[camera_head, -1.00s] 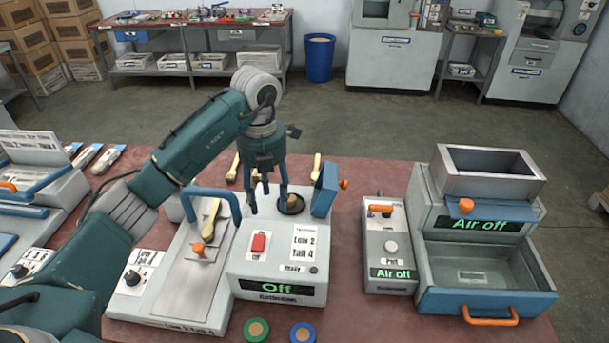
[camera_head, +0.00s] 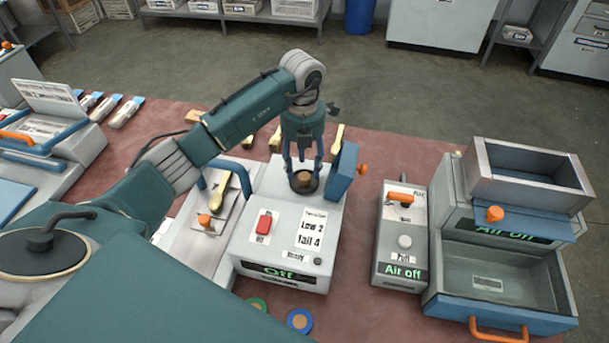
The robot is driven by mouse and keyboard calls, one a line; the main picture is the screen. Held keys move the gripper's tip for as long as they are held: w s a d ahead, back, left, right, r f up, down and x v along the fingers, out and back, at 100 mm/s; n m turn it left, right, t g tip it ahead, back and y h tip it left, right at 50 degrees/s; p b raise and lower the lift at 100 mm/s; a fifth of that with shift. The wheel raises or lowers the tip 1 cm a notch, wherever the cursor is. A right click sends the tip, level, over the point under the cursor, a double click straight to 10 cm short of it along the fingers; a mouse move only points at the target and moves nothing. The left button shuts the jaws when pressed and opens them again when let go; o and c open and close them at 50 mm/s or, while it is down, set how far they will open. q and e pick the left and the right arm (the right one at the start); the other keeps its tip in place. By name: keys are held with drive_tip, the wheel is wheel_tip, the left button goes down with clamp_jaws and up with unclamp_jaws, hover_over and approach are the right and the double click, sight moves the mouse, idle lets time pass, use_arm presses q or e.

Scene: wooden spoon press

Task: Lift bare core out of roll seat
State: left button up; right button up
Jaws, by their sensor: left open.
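A brown bare core (camera_head: 302,178) sits in the dark round roll seat (camera_head: 304,188) on top of the grey press unit, whose display reads "Off". My left gripper (camera_head: 303,170) points down over the seat with its blue fingers open, one on each side of the core. I cannot tell whether the fingers touch the core. My right gripper does not show.
A blue flap (camera_head: 342,171) with an orange knob stands just right of the seat. A wooden spoon (camera_head: 235,172) lies on the press's left part. An "Air off" control box (camera_head: 401,240) and a hopper unit (camera_head: 493,225) stand at the right. Green and blue rolls (camera_head: 300,320) lie in front.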

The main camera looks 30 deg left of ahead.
sight(304, 176)
use_arm(q)
drive_tip(key=f+p, duration=0.1)
drive_tip(key=f, duration=0.2)
drive_tip(key=shift+w+f, duration=0.15)
drive_tip(key=shift+w, duration=0.05)
drive_tip(key=shift+f, duration=0.25)
drive_tip(key=c, duration=1.2)
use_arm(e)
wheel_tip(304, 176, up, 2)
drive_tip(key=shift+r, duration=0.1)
